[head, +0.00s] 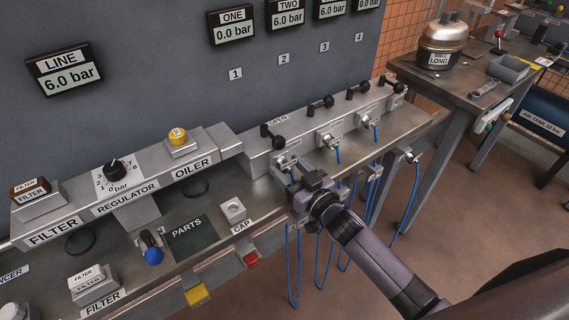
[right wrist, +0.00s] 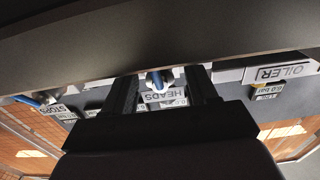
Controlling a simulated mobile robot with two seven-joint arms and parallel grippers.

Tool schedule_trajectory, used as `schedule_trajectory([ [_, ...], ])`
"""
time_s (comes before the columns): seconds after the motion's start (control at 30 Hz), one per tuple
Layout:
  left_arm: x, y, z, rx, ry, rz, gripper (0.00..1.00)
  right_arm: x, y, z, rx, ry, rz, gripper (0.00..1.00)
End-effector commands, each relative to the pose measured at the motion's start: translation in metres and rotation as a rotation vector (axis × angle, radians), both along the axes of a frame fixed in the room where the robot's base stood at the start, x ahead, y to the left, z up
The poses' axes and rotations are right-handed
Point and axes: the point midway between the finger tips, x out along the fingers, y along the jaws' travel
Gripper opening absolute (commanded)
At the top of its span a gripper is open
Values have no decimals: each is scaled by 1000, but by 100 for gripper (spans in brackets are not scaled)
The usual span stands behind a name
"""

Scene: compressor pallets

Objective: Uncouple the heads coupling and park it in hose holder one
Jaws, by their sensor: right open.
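My right gripper (head: 292,184) is at the first outlet of the valve manifold, its jaws toward the wall. Whether the fingers touch the coupling, I cannot tell. In the head view the first outlet's coupling (head: 285,160) shows partly above the gripper. Blue hoses hang below the bench edge; hose holder one cannot be made out. My left gripper is not in view.
The manifold (head: 262,163) carries several black valve levers (head: 272,137). Display ONE (head: 233,27) reads 0.0 bar; TWO (head: 286,13) reads 6.0 bar. A CAP block (head: 234,210) and PARTS mat (head: 192,234) lie left of the gripper. Other hoses (head: 409,205) hang at the right.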

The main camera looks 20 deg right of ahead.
Motion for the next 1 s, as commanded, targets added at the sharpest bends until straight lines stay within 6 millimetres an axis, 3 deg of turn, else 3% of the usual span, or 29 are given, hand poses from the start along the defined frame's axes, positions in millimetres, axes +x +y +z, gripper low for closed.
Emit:
schedule_trajectory([
  [0.67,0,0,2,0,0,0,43,0,0,0,0,0,0,57],
  [0.83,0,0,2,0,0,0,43,0,0,0,0,0,0,5],
  [0.87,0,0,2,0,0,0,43,0,0,0,0,0,0,0],
  [1.0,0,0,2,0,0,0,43,0,0,0,0,-1,0,0],
])
